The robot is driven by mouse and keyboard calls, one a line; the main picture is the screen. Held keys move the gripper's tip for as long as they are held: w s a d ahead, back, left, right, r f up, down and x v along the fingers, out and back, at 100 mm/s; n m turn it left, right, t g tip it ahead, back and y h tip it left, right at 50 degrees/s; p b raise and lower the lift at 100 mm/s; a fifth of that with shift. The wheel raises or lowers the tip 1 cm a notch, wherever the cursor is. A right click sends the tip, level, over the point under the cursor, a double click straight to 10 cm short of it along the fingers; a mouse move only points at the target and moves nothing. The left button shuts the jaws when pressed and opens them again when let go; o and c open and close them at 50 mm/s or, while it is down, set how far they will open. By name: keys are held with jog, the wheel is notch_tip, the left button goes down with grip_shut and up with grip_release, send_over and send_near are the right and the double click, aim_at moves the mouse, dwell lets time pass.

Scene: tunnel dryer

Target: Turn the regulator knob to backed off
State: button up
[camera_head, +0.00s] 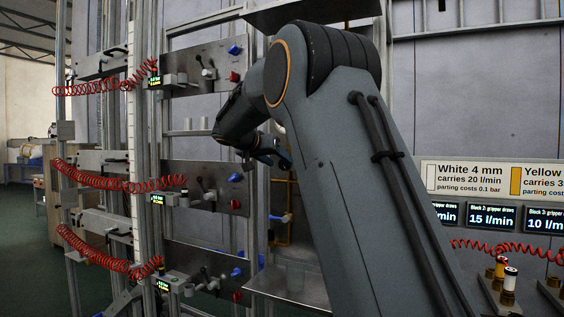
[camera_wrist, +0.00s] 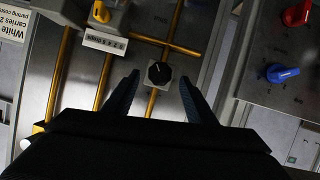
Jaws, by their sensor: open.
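The regulator knob (camera_wrist: 159,73) is a dark, many-sided knob on a small pale square body, set on a yellow pipe, in the wrist view. A small light mark shows on its face, too small to read as a setting. My gripper (camera_wrist: 159,78) is open, with one dark finger on each side of the knob in the picture. Gaps show between the knob and both fingers. I cannot tell how far the fingertips are from it in depth. In the head view my gripper (camera_head: 268,150) is small and partly behind my arm; the knob cannot be made out there.
Yellow pipes cross the panel around the knob. A yellow handle (camera_wrist: 101,12) and a small printed label (camera_wrist: 105,43) are at upper left. A blue knob (camera_wrist: 282,73) and a red knob (camera_wrist: 297,13) are at right. Red coiled hoses (camera_head: 118,183) hang at left in the head view.

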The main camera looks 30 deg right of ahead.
aim_at(283, 164)
jog(key=shift+p+x, duration=0.5)
jog(key=shift+x, duration=1.3)
jog(key=c, duration=1)
jog(key=shift+f+b, duration=0.1)
jog(key=shift+b, duration=0.2)
jog(key=shift+c, duration=0.2)
